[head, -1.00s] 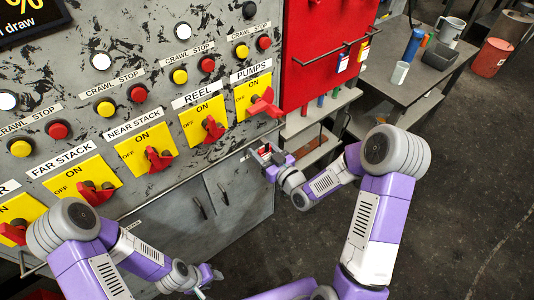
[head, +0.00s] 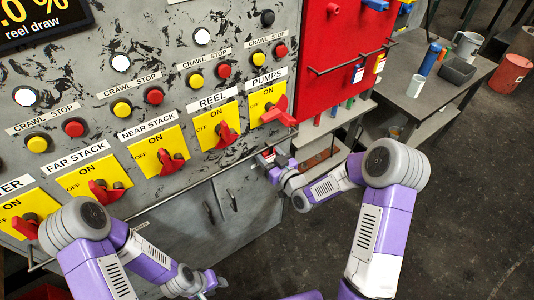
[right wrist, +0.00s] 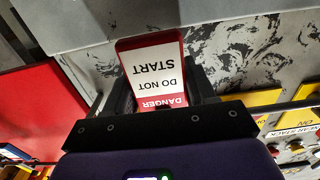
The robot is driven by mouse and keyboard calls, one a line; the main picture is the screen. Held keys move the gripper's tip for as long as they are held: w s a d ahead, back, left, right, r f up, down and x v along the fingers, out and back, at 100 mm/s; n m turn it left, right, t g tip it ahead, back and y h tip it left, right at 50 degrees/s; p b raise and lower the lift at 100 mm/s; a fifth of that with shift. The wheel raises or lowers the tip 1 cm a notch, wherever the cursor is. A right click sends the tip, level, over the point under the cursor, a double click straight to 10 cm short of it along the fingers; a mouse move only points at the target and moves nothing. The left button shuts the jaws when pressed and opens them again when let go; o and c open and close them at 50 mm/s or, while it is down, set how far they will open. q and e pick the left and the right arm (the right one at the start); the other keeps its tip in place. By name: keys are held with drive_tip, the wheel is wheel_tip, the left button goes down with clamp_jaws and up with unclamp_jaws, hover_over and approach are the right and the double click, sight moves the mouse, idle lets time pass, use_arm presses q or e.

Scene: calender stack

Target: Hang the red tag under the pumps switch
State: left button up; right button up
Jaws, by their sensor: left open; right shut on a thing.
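The pumps switch (head: 277,112) is a red handle on a yellow plate under the PUMPS label, at the right end of the grey panel's switch row. Its handle is tilted, pointing right. My right gripper (head: 270,160) is just below it in the head view, apart from it. It is shut on the red tag (right wrist: 152,72), which has a red border and a white face reading DANGER DO NOT START, upside down in the right wrist view. The tag is barely visible in the head view. My left gripper (head: 212,282) is open and empty, low in front of the cabinet.
The reel switch (head: 227,133) and near stack switch (head: 172,163) sit left of the pumps switch. A red board (head: 335,50) with a rail and hanging tags adjoins the panel. A grey table (head: 418,102) with cups stands at right.

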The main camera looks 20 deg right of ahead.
drive_tip(key=o, duration=1.1)
drive_tip(key=v, duration=0.7)
drive_tip(key=shift+s+d+p, duration=0.1)
drive_tip(key=shift+s+p, duration=0.15)
drive_tip(key=shift+p, duration=0.1)
wheel_tip(320, 180, down, 9)
drive_tip(key=s+a+m+g+h, duration=0.1)
drive_tip(key=s+a+m+g, duration=0.1)
drive_tip(key=s+g, duration=0.15)
drive_tip(key=s+a+f+m+g, duration=0.1)
drive_tip(key=s+a+f+g, duration=0.1)
drive_tip(key=s+f+g, duration=0.2)
drive_tip(key=s+a+f+m+g, duration=0.2)
drive_tip(key=s+f+g, duration=0.2)
drive_tip(key=s, duration=0.5)
drive_tip(key=s+a+f+m+g, duration=0.1)
drive_tip(key=s+a+f+g, duration=0.1)
drive_tip(key=s+f+g, duration=0.3)
drive_tip(key=shift+s+f+m+h+p, duration=0.2)
drive_tip(key=shift+s+f, duration=0.15)
drive_tip(key=shift+f, duration=0.3)
drive_tip(key=shift+s+f+m+h+p, duration=0.2)
drive_tip(key=shift+s+f, duration=0.15)
drive_tip(key=shift+f, duration=0.35)
